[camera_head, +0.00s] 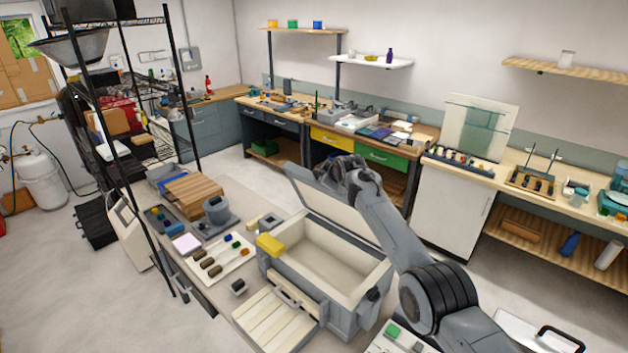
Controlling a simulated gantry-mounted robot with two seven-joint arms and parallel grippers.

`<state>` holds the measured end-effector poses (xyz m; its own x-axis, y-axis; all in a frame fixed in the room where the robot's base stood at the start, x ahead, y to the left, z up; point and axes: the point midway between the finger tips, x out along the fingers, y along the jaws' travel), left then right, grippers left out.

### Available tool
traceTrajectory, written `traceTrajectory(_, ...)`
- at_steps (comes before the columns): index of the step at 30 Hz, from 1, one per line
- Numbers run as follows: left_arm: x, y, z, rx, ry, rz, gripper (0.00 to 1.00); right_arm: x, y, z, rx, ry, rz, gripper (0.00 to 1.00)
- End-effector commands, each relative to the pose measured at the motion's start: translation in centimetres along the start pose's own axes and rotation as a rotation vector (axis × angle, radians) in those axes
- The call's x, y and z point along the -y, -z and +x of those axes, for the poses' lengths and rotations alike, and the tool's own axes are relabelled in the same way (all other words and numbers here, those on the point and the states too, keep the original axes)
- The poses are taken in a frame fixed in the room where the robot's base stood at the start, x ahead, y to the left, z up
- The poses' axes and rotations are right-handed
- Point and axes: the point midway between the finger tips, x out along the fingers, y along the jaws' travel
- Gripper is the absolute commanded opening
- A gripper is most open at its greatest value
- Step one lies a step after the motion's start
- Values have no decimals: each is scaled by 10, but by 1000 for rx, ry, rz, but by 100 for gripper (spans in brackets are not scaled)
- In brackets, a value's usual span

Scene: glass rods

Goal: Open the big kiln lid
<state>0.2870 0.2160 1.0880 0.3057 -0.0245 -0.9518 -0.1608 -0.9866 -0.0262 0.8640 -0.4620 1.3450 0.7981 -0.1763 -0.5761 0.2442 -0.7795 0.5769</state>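The big kiln (325,265) is a grey box with a cream inside, standing on the near bench. Its lid (325,208) is raised and tilted back at the rear edge, with its cream inner face showing. The chamber is open to view and looks empty. My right arm reaches in from the lower right, over the kiln's right side. My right gripper (343,172) is at the raised lid's upper right edge. Its fingers are too small and hidden to tell whether they are open or touching the lid. My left gripper is out of view.
A slatted cream panel (275,320) lies in front of the kiln. A yellow block (269,244) is at its left corner. A white tray with colored rods (222,258) and a grey pot (216,209) stand left. A black rack post rises at the left.

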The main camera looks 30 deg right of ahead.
Motion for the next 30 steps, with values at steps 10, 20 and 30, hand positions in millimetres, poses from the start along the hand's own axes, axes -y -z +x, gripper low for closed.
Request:
traceTrajectory(10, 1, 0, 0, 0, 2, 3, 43, 4, -3, 3, 3, 7, -1, 0)
traceTrajectory(20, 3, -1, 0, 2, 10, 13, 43, 2, -2, 2, 2, 4, 0, 40)
traceTrajectory(30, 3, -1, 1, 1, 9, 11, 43, 0, -2, -2, 1, 2, 2, 40)
